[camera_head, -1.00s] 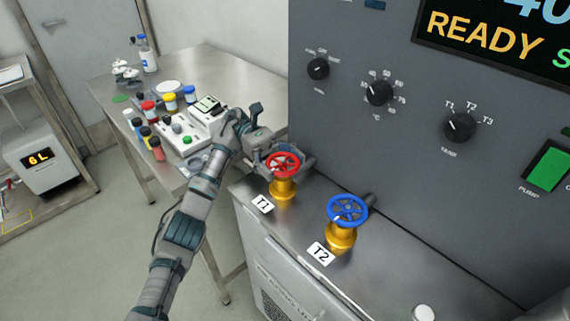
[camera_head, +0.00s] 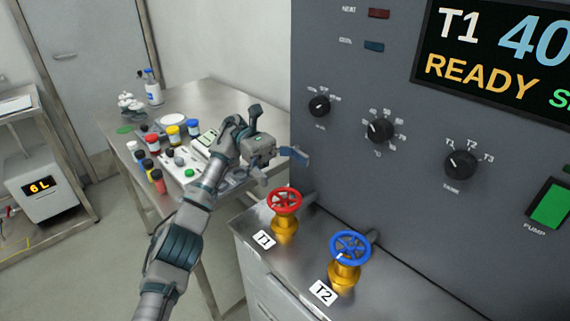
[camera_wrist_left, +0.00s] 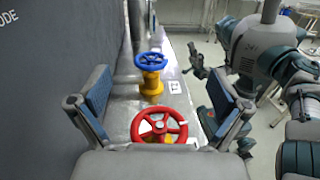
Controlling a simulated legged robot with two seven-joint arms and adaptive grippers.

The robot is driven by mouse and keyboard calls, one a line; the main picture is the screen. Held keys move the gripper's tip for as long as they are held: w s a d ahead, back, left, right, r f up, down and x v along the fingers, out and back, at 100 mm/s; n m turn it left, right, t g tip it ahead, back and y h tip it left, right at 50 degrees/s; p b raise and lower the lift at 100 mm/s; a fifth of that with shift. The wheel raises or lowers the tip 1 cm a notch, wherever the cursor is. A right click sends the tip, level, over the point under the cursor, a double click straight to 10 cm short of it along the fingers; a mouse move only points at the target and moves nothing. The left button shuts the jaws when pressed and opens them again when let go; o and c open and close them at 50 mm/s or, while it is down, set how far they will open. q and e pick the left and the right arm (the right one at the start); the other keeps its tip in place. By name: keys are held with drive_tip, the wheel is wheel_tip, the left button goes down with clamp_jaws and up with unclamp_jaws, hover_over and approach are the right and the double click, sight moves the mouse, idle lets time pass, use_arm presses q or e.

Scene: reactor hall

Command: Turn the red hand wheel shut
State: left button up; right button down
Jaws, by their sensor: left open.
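The red hand wheel (camera_head: 285,199) sits on a yellow valve body by the T1 label (camera_head: 264,240). My left gripper (camera_head: 290,156) is open and empty, above the red wheel and apart from it in the head view. In the left wrist view its two blue-padded fingers (camera_wrist_left: 160,110) are spread wide, and the red wheel (camera_wrist_left: 159,128) shows between them, farther out. A dark part that looks like my right gripper (camera_wrist_left: 197,60) shows small beyond the blue wheel; its jaws cannot be made out.
The blue hand wheel (camera_head: 350,247) stands by the T2 label (camera_head: 323,293) on the same metal ledge. The grey panel (camera_head: 340,160) with knobs and a green pump button (camera_head: 549,205) rises behind. A steel table (camera_head: 205,95) with bottles and jars is at the left.

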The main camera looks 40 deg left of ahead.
use_arm(q)
drive_tip(key=shift+a+r, duration=0.15)
drive_tip(key=shift+r, duration=0.7)
drive_tip(key=shift+w, duration=0.1)
